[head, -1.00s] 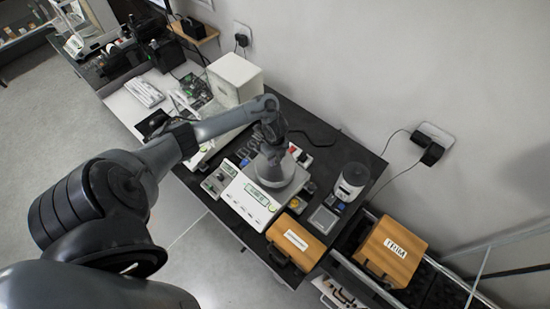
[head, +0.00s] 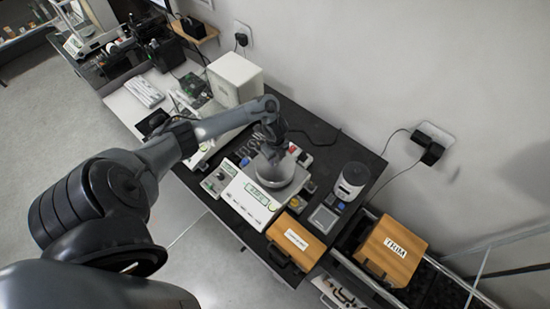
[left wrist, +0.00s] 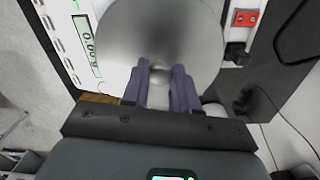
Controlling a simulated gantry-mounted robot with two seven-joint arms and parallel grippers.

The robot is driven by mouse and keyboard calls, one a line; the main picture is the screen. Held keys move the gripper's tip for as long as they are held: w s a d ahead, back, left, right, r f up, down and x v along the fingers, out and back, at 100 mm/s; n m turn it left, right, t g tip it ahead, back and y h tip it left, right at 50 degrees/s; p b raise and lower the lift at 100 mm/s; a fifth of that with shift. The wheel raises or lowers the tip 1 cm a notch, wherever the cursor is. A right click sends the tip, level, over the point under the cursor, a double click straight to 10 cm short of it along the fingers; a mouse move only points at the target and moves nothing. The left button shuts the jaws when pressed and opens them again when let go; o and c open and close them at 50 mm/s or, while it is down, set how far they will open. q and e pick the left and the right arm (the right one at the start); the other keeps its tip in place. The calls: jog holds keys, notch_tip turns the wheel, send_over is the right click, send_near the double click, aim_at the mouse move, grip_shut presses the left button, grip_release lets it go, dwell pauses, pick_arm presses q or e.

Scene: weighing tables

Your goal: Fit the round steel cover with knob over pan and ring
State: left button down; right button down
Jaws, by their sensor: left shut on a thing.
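The round steel cover (head: 278,175) is over the weighing spot of the white balance (head: 248,199) with a green display. My left gripper (head: 272,147) is above it, shut on its knob. In the left wrist view, the cover (left wrist: 160,35) fills the top middle as a smooth grey disc, with the purple-padded fingers (left wrist: 161,88) closed at the knob. The balance display shows to its left. The pan and ring are hidden under the cover. I cannot tell whether the cover rests on the balance or hangs just above it. My right gripper is not in view.
An orange-brown case (head: 295,241) stands in front of the balance, and a case labelled TRIM (head: 393,250) is at the right. A white cylindrical device (head: 352,180) and a grey square plate (head: 323,218) are right of the cover. A white box (head: 235,78) stands behind.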

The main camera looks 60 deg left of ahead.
pick_arm(q)
jog(key=shift+f+b, duration=0.45)
jog(key=shift+f, duration=0.25)
jog(key=shift+f, duration=0.2)
jog(key=c, duration=0.8)
grip_release()
